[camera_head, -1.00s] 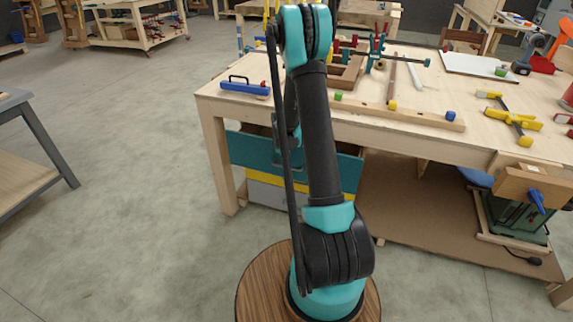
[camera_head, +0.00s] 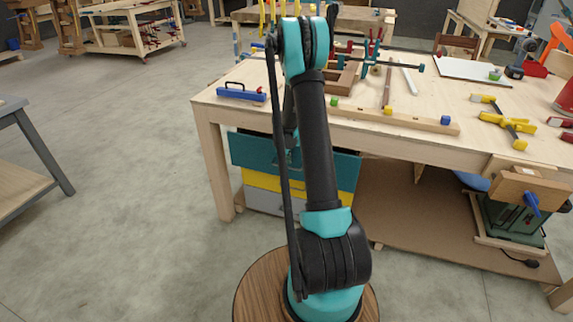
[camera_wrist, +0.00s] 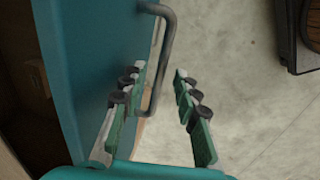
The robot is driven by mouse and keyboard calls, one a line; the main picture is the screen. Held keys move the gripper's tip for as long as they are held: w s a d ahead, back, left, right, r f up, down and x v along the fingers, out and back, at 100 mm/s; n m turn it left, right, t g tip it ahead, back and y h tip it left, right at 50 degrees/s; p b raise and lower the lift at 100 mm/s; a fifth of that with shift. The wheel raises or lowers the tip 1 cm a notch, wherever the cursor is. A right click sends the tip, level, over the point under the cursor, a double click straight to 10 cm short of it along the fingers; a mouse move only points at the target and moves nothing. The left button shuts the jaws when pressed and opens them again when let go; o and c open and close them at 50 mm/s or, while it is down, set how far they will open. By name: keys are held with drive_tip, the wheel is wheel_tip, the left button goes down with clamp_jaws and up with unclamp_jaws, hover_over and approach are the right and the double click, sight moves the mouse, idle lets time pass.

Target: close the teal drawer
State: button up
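The teal drawer (camera_head: 252,151) is the top one under the workbench, partly hidden behind my arm. A dark strip shows above its front, so it appears to stand somewhat open. In the wrist view its teal front (camera_wrist: 85,60) fills the left side, with a grey bar handle (camera_wrist: 164,62) on it. My gripper (camera_wrist: 160,112) is open, its fingers apart. One finger is beside the drawer front and the other is on the outer side of the handle, which lies between them. Contact cannot be told.
A yellow drawer (camera_head: 262,182) and a grey drawer (camera_head: 264,199) sit below the teal one. The workbench (camera_head: 225,113) holds clamps and tools above. A green machine (camera_head: 512,222) stands on the lower shelf at right. Open floor lies at left.

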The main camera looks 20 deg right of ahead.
wheel_tip(320, 180, up, 12)
drive_tip(key=s+a, duration=0.1)
drive_tip(key=shift+s+a, duration=0.2)
drive_tip(key=shift+s, duration=0.15)
drive_tip(key=shift+f, duration=0.1)
drive_tip(key=shift+c, duration=0.4)
